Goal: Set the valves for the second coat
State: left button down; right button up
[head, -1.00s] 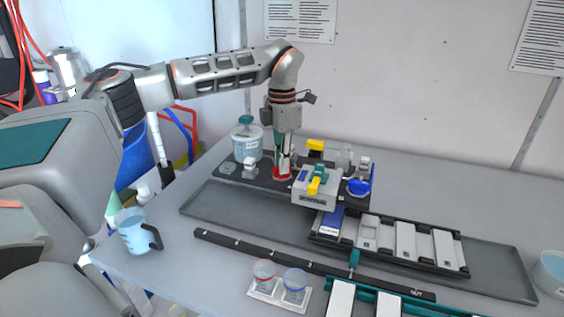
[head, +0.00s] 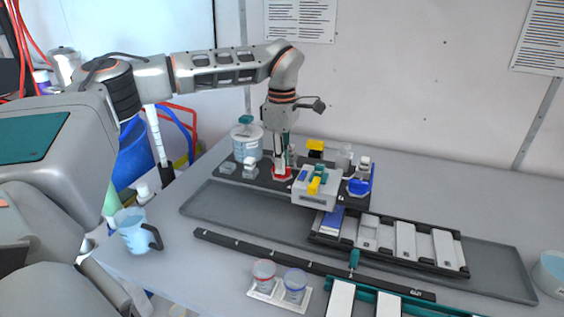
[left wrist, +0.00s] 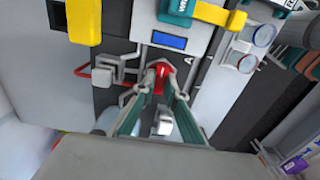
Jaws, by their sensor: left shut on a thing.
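My left gripper (head: 283,165) points down at the proportioner's left side. Its teal-padded fingers (left wrist: 158,88) are closed on a small red valve knob (left wrist: 160,74), beside a blue display and a letter A. In the head view the red valve (head: 282,174) is partly hidden by the fingers. A blue valve (head: 359,187) stands at the right end of the black base plate. The grey box (head: 316,197) between them carries a yellow lever (head: 314,186) and a teal handle (head: 320,172). Another yellow handle (head: 315,146) is behind it. My right gripper is out of view.
A teal-lidded container (head: 246,143) stands behind left. A jug (head: 134,234) is at the table's left edge. Two small cups, one red-rimmed (head: 264,272) and one blue-rimmed (head: 295,283), stand in front. A rack of panels (head: 405,240) lies right. The back right table is clear.

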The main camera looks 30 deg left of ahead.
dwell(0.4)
pick_arm(q)
jog(key=c, duration=2)
grip_release()
jog(key=shift+c, duration=0.2)
notch_tip(320, 180, up, 12)
